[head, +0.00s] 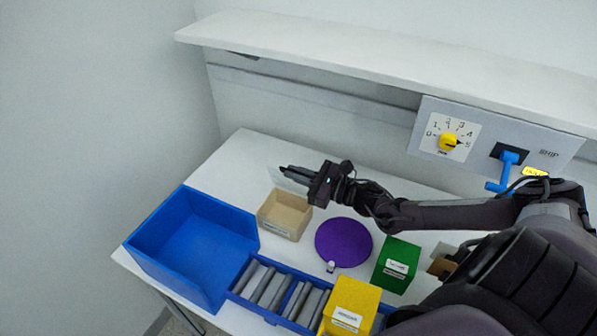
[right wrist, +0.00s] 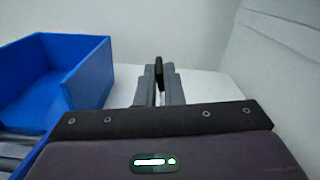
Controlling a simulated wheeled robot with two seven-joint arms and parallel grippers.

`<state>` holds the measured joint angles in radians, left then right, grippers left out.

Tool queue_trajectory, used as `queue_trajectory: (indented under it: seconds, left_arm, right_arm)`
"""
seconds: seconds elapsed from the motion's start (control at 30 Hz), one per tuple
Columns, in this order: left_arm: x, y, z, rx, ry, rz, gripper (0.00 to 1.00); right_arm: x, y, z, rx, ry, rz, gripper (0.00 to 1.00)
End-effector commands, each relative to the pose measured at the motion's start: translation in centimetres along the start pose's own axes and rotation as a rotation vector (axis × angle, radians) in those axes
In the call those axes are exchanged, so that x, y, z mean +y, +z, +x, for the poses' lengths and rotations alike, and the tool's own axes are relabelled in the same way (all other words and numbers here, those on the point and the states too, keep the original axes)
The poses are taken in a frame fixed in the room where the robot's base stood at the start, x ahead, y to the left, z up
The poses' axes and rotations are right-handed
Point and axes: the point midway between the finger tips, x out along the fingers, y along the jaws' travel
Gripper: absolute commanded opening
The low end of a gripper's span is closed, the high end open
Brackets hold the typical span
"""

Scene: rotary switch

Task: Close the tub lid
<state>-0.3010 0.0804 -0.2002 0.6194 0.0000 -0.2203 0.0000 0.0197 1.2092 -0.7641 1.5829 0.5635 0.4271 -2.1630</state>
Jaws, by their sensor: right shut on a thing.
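A round purple tub or lid (head: 343,242) lies on the table, with a small white tab (head: 331,267) at its near edge. I cannot tell whether it is a closed tub or a lid alone. My right gripper (head: 290,172) is above the table, behind the tan bin and to the left of the purple disc, apart from it. Its fingers, also in the right wrist view (right wrist: 159,85), are shut on a thin dark thing (right wrist: 158,68), mostly hidden between them. My left gripper is not in view.
A large blue bin (head: 190,245) stands at left, with a blue rack of grey pieces (head: 272,286) beside it. An open tan bin (head: 285,213), green box (head: 397,264) and yellow box (head: 350,305) surround the disc. A switch panel (head: 490,140) and shelf (head: 380,62) are behind.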

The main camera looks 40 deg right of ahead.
Motion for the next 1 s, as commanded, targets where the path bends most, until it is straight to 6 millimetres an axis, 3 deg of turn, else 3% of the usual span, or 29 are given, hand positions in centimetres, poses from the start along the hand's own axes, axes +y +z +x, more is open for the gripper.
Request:
queue_trajectory:
  seconds: [0.2,0.23,0.4,0.73,1.0]
  left_arm:
    - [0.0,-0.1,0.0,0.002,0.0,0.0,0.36]
    - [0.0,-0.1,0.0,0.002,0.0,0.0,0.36]
    - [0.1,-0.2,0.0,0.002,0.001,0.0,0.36]
    - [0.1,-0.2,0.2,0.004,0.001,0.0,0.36]
    - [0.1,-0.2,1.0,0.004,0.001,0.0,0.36]
  right_arm:
    - [0.4,-0.1,0.1,0.0,0.006,0.011,0.0]
    - [0.4,-0.1,0.1,0.0,0.006,0.011,0.09]
    - [0.3,-0.1,0.0,0.0,0.004,0.008,0.28]
    - [0.1,-0.2,-0.5,0.003,0.002,0.003,0.28]
    - [0.2,-0.4,-4.5,0.008,0.005,0.002,0.28]
